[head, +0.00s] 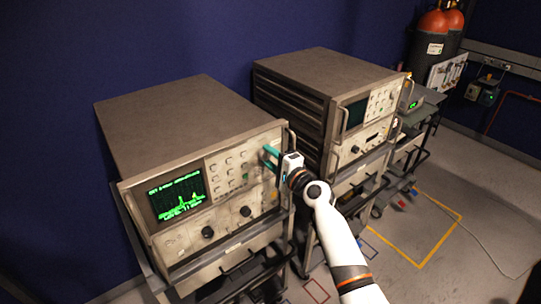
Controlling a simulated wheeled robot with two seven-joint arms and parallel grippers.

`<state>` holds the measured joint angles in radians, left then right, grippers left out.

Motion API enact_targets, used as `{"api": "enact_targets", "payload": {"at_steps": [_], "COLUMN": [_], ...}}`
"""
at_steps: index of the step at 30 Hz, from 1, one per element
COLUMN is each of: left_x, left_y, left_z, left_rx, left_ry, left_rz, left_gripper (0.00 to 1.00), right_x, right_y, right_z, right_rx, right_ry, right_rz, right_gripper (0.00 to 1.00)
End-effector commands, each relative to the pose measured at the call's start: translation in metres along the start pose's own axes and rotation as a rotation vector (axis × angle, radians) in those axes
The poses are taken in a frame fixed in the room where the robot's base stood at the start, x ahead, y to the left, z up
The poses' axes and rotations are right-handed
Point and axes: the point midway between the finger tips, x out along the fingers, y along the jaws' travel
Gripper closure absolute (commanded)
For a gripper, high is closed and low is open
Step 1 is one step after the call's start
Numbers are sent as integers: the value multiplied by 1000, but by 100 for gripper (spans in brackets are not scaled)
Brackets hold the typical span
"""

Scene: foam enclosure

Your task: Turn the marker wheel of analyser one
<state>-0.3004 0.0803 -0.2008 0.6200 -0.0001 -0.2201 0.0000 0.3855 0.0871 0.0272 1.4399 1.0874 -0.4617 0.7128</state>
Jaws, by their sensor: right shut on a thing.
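A beige analyser (190,108) with a lit green trace on its screen (178,196) stands at the left on a cart. I take it as analyser one. My right gripper (271,157), with teal fingers, is at the upper right of its front panel, close to the side handle. The fingers are shut on a small control there, which I take as the marker wheel; the gripper hides it, and its turn cannot be read. Two dark knobs (208,232) sit lower on the panel. My left gripper is not in view.
A second analyser stack (330,75) with a dark screen stands to the right on its own cart. Yellow tape (437,246) marks the open floor at right, where a cable lies.

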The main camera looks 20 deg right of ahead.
Motion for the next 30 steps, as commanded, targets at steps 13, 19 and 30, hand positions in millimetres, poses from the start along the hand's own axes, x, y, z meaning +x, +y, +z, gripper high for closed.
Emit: {"api": "enact_targets", "payload": {"at_steps": [13, 19, 30], "left_x": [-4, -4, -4], "left_y": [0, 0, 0], "left_z": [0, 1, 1], "left_rx": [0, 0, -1], "left_ry": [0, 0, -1], "left_rz": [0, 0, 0], "left_gripper": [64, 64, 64], "right_x": [0, 0, 0], "right_y": [-1, -1, -1], "right_z": [0, 0, 0], "right_rx": [92, 92, 91], "right_ry": [0, -1, 0], "right_rz": [-1, -1, -1], "right_gripper": [87, 87, 43]}}
